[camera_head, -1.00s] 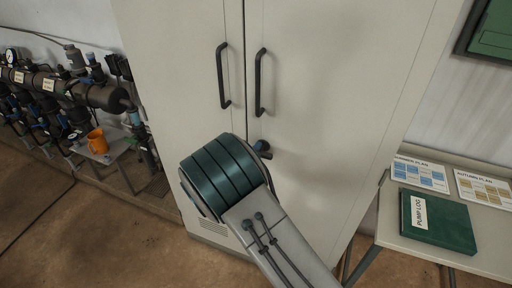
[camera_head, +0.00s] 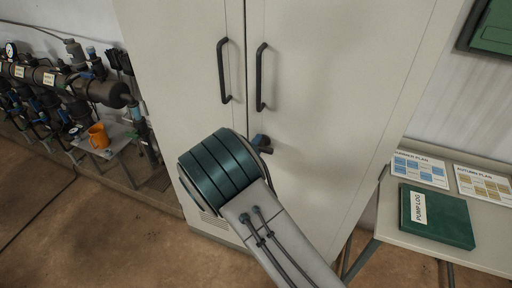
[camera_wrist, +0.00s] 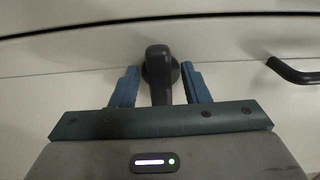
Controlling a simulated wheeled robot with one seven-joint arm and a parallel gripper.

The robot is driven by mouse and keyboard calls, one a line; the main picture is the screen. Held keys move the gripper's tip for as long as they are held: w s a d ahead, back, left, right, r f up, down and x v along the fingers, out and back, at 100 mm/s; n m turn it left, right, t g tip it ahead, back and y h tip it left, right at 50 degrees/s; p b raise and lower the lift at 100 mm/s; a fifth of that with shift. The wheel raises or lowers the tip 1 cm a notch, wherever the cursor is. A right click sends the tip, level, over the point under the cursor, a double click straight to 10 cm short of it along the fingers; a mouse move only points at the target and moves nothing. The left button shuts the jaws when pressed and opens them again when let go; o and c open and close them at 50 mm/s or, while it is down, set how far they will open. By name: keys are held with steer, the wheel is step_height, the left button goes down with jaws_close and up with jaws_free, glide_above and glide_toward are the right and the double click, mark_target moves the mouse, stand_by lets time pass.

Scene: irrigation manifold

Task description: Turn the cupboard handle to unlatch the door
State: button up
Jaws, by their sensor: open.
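The cupboard (camera_head: 320,120) is a tall pale grey two-door cabinet, and its doors look shut. Its small dark turn handle (camera_wrist: 158,75) shows in the wrist view, its lever lying between the two blue fingers of my gripper (camera_wrist: 160,88). The fingers are open, with a gap visible on each side of the lever.
Two black bar pulls (camera_head: 223,72) (camera_head: 262,78) stand out from the doors above. A table with a green pump log (camera_head: 436,217) is at the right. Pipework (camera_head: 100,90) and an orange jug (camera_head: 98,136) on a small stand are at the left.

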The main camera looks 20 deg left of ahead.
steer(key=s+a+b, duration=0.1)
steer(key=s+b, duration=0.1)
steer(key=s, duration=1.1)
steer(key=shift+s+b, duration=0.4)
